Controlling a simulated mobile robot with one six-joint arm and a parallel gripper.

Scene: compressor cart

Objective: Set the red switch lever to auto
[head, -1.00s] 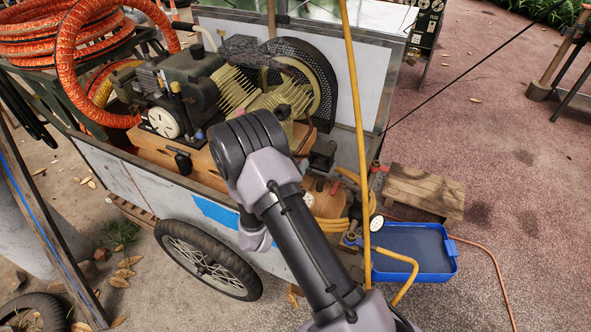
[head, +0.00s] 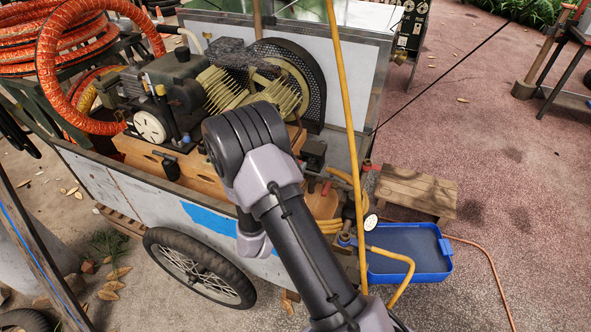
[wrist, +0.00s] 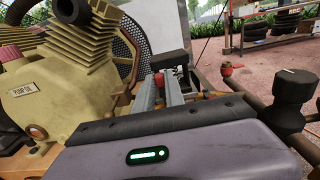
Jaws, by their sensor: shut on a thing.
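In the wrist view my gripper (wrist: 160,90) reaches forward with its two grey fingers close together beside the black switch box (wrist: 170,60). The fingers are shut on what appears to be the red switch lever; only a trace of red shows at the fingertips, and its setting cannot be read. In the head view the black switch box (head: 314,154) sits on the cart right of the compressor pump. There my own arm hides the gripper and the lever.
The yellow pump (wrist: 60,85) stands close on the left. A red-handled valve (wrist: 228,70) and a black knob (wrist: 292,90) are on the right.

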